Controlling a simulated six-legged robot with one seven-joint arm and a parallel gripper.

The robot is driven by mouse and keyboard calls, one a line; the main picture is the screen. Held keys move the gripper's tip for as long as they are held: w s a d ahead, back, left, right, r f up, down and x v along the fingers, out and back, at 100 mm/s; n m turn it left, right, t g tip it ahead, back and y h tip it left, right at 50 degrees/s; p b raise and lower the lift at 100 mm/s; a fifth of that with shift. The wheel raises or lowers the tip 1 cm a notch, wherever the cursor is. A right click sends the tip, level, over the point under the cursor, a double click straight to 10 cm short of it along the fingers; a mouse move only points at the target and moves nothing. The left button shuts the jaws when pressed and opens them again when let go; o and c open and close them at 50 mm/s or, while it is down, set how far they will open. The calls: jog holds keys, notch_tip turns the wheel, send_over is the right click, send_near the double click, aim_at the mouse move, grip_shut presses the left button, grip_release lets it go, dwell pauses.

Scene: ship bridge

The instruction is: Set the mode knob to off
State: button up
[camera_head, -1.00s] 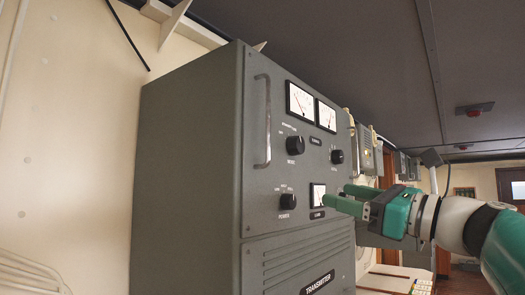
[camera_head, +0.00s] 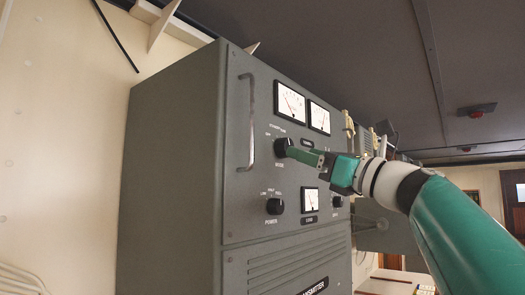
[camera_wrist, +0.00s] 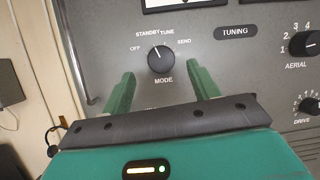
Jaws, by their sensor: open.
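The black mode knob (camera_wrist: 161,59) is on the grey transmitter panel in the wrist view, with OFF, STANDBY, TUNE and SEND printed around it. Its white pointer line leans up and slightly left, toward STANDBY. In the head view the mode knob (camera_head: 281,147) is partly covered by a green finger. My gripper (camera_wrist: 162,85) is open, with one green finger below-left of the knob and the other below-right. In the head view my gripper (camera_head: 300,154) reaches the panel from the right. I cannot tell whether a finger touches the knob.
The power knob (camera_head: 275,206) sits below the mode knob. Meters (camera_head: 291,102) are above it. A vertical handle (camera_head: 250,122) stands out at the panel's left. The aerial knob (camera_wrist: 305,44) and drive knob (camera_wrist: 311,105) are to the right.

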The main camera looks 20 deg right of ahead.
aim_at(285, 148)
jog(key=x, duration=0.4)
jog(key=shift+w, duration=0.2)
jog(key=c, duration=1)
jog(key=shift+o, duration=0.2)
jog(key=shift+n, duration=0.3)
jog(key=shift+w+d+r+n+g+y, duration=0.1)
jog(key=shift+n+g+y, duration=0.55)
jog(key=shift+n, duration=1.2)
jog(key=shift+d+f+n+g+y, duration=0.1)
jog(key=shift+n+g+y, duration=0.6)
jog(key=shift+n, duration=1.1)
jog(key=shift+r+n+g+y, duration=0.1)
jog(key=shift+n+g+y, duration=0.55)
jog(key=shift+n, duration=1.2)
